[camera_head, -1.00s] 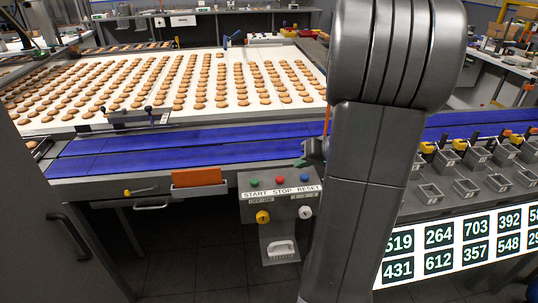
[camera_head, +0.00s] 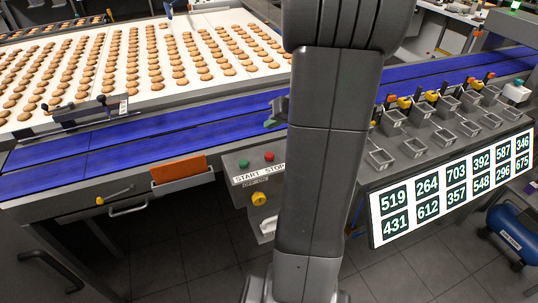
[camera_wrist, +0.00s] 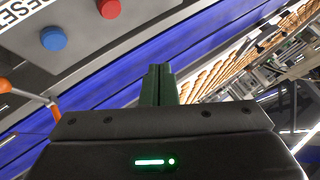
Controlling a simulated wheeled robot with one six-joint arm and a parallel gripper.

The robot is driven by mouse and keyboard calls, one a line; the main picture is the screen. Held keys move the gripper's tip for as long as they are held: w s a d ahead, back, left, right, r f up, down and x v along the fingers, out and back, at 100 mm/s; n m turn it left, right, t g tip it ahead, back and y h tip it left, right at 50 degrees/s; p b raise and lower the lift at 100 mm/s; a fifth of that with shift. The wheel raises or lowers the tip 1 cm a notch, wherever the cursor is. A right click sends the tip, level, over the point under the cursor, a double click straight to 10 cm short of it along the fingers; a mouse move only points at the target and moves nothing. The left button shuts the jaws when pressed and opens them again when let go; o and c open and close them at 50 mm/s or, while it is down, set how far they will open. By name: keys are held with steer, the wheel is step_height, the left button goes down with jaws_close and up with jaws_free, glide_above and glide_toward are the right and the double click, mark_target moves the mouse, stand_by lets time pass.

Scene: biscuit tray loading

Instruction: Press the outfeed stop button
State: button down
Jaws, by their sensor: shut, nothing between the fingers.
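The red stop button (camera_head: 269,157) sits on the grey control panel (camera_head: 232,162), above the printed word STOP. The green start button (camera_head: 244,164) is to its left. In the wrist view the red button (camera_wrist: 109,8) is at the top edge, with the blue reset button (camera_wrist: 53,39) below and left of it. My gripper (camera_wrist: 160,72) is shut and empty, its green fingers apart from the buttons in the picture. In the head view my arm hides the reset button, and only a bit of my gripper (camera_head: 275,116) shows beside the arm, above the panel.
A yellow knob (camera_head: 259,198) is on the panel's lower part. The blue conveyor (camera_head: 130,140) runs behind, with the biscuit belt (camera_head: 150,92) beyond. An orange item (camera_head: 179,169) stands in a holder to the left. Small metal bins (camera_head: 412,143) and a number board (camera_head: 374,218) are to the right.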

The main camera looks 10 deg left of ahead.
steer(key=b, duration=0.5)
glide_above(272, 156)
step_height(272, 156, down, 7)
steer(key=shift+f, duration=0.2)
steer(key=shift+f+b, duration=0.65)
steer(key=shift+d, duration=0.1)
stand_by(1.1)
steer(key=shift+f+b, duration=0.45)
steer(key=shift+b, duration=0.25)
steer(key=shift+f+b, duration=0.45)
steer(key=shift+b, duration=0.15)
stand_by(0.5)
steer(key=shift+r, duration=0.1)
steer(key=shift+r+p, duration=0.4)
steer(key=shift+r, duration=0.45)
steer(key=shift+r+p, duration=1.4)
steer(key=shift+r, duration=1.1)
